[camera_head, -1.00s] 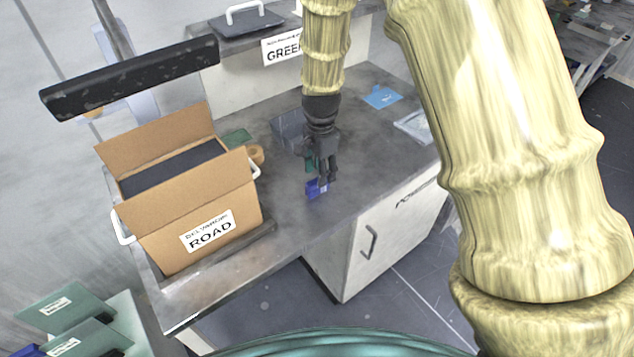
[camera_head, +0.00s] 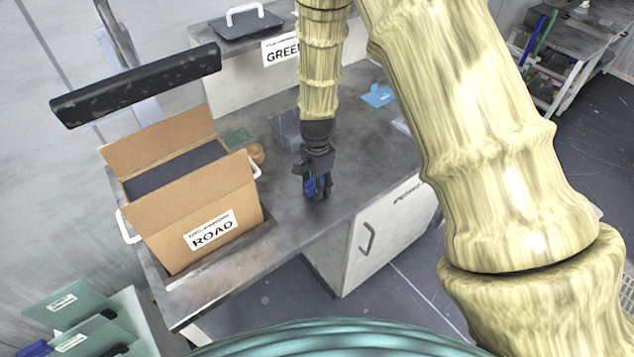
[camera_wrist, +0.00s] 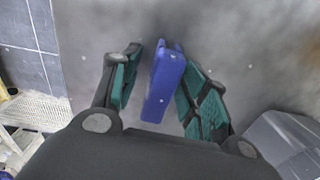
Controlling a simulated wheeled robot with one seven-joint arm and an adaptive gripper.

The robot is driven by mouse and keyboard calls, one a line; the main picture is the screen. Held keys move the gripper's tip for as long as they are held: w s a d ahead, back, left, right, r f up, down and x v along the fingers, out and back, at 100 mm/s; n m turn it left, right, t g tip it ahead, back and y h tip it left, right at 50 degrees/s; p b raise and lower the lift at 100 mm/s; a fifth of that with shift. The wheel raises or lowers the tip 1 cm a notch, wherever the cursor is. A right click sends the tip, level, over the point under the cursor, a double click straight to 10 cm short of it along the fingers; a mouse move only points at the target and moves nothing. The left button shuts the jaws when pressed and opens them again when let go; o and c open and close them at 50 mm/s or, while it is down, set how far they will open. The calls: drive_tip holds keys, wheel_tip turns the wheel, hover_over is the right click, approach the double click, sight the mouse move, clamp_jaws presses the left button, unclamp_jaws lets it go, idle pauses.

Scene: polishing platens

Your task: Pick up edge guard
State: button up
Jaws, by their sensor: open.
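The edge guard appears to be the small blue block (camera_wrist: 163,88) that stands out between my gripper's fingers in the wrist view. It also shows in the head view (camera_head: 310,186), partly hidden by the fingers. My gripper (camera_wrist: 160,92) is open, with one teal-padded finger on each side of the blue block. The right finger pad is very close to the block; I cannot tell whether it touches. A gap shows between the left finger and the block. In the head view my gripper (camera_head: 316,190) points down at the bench top.
An open cardboard box (camera_head: 190,222) labelled ROAD stands left on the grey bench (camera_head: 290,235). The bench's front edge is close by.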

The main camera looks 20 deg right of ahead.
drive_tip(key=shift+c, duration=0.2)
drive_tip(key=c, duration=0.9)
drive_tip(key=shift+r, duration=0.2)
